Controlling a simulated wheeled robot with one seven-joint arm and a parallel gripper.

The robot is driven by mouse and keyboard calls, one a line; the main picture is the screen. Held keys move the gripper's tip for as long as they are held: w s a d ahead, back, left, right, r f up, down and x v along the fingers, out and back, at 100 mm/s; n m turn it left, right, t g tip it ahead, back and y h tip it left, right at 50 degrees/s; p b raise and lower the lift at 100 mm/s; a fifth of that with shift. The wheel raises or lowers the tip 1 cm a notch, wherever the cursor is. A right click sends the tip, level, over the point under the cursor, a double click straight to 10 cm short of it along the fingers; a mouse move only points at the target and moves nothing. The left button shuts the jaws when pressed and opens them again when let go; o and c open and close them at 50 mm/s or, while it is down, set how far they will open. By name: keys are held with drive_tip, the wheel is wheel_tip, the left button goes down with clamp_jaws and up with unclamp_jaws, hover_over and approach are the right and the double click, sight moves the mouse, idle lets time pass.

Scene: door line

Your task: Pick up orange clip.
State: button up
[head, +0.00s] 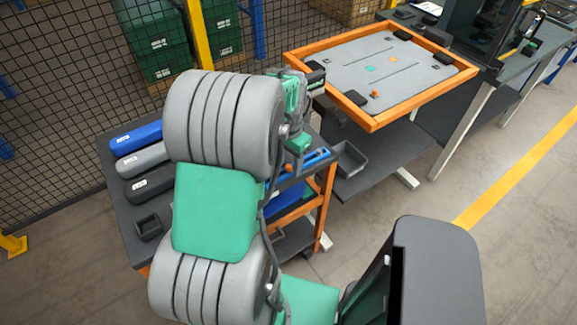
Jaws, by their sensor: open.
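A small orange piece that looks like the orange clip (375,93) lies on the grey panel (350,67), near its front edge. The panel sits inside an orange-framed table. My gripper (298,148) is left of this table, above the right end of the dark cart. It is small here and partly covered by my own arm. Its jaws are open, and I see nothing held. It is well apart from the orange piece.
The dark cart (118,172) carries blue, grey and black cases at left and a small black bin (148,227). A grey tray (349,158) sits below the orange-framed table (299,57). A mesh fence stands behind. Open floor lies at right, with a yellow line (520,175).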

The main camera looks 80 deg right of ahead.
clamp_jaws()
idle(0.4)
